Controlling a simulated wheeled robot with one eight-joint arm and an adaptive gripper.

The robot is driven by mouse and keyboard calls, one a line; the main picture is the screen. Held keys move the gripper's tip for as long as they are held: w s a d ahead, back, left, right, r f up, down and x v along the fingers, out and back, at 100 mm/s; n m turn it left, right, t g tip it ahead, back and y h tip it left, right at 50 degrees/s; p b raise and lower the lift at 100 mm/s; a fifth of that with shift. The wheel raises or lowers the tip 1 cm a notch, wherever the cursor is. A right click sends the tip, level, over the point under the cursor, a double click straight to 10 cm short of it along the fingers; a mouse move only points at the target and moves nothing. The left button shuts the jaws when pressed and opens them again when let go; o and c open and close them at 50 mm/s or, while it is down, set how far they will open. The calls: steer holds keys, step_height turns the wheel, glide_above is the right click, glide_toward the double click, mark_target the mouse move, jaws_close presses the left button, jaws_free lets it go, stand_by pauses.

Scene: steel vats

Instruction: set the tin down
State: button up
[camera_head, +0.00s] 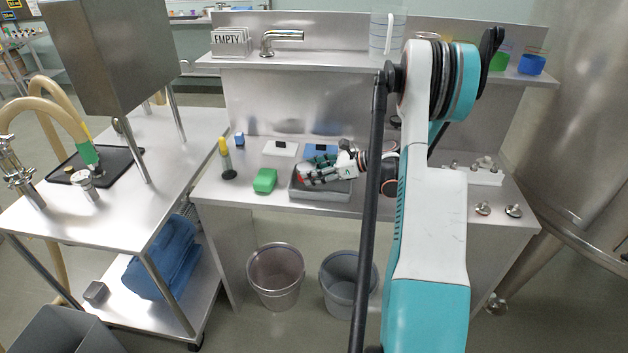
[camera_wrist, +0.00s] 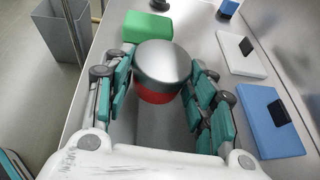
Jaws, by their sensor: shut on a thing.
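The tin (camera_wrist: 163,65) has a grey metal top and a red band below it. In the wrist view it sits between the two fingers of my gripper (camera_wrist: 160,84), which is shut on it. In the head view my gripper (camera_head: 315,175) is over the grey tray (camera_head: 318,194) on the steel bench.
A green block (camera_head: 265,180) lies left of the tray. A white board (camera_head: 280,148) and a blue board (camera_head: 321,151) lie behind. A shelf (camera_head: 340,62) runs above the bench.

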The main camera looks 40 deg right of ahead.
steer(key=shift+f+b, duration=0.35)
steer(key=shift+f, duration=1)
steer(key=shift+f, duration=0.1)
steer(key=o, duration=1.1)
steer(key=shift+s+d+r, duration=0.25)
steer(key=shift+r, duration=0.05)
steer(key=p+v, duration=0.4)
steer(key=v, duration=0.7)
steer(key=shift+s, duration=0.15)
